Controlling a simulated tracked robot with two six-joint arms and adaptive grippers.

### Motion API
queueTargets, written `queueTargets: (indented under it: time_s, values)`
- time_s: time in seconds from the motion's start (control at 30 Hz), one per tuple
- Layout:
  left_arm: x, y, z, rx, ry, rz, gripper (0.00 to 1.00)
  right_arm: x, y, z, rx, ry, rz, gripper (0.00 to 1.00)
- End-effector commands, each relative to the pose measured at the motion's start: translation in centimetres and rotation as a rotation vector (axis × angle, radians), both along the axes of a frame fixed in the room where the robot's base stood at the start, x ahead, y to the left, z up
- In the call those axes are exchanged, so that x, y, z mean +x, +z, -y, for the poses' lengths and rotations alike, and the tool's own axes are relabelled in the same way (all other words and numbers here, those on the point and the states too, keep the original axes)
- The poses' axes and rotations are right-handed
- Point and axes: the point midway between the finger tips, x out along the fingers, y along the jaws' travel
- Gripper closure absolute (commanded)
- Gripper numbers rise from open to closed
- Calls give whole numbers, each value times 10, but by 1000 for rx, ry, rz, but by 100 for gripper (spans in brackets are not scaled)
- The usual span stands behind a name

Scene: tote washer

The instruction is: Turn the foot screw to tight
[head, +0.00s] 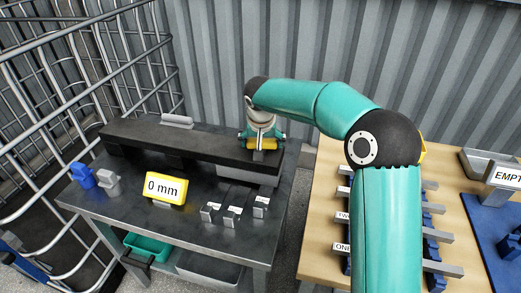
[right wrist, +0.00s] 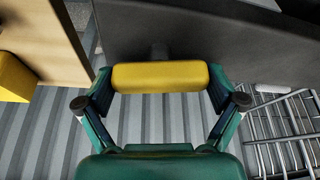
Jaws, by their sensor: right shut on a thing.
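The yellow handle of the foot screw (head: 264,145) is at the right end of a long dark beam on the grey metal table. In the right wrist view the handle (right wrist: 160,75) is a rounded yellow bar lying level across the picture, with a dark stem behind it meeting the dark beam. My right gripper (head: 262,138) is shut on this handle, with one finger at each end of the bar in the right wrist view (right wrist: 160,88). The screw's thread is hidden. My left gripper is not in view.
A yellow-framed sign reading "0 mm" (head: 164,188) stands on the table before the beam (head: 180,144). Several small labelled grey blocks (head: 232,216) and a blue clip (head: 82,175) are near the front. A wire cage (head: 75,75) stands left, a wooden table (head: 318,190) right.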

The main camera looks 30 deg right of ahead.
Motion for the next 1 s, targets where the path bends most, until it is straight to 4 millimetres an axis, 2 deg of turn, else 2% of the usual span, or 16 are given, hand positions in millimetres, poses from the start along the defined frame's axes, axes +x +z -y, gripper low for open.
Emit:
queueTargets:
  time_s: [0.1, 0.4, 0.93, 0.97, 1.0]
  values:
    - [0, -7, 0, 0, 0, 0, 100, 0, -3, -1, 1, -81, -4, 41]
    - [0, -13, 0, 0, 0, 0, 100, -1, -1, -1, 3, -214, -5, 41]
    - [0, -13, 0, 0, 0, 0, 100, -1, -1, -1, 5, -244, -4, 41]
    - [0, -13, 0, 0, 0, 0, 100, -1, -1, -1, 5, -244, -4, 5]
    - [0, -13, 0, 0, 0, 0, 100, -1, -1, -1, 5, -244, -4, 0]
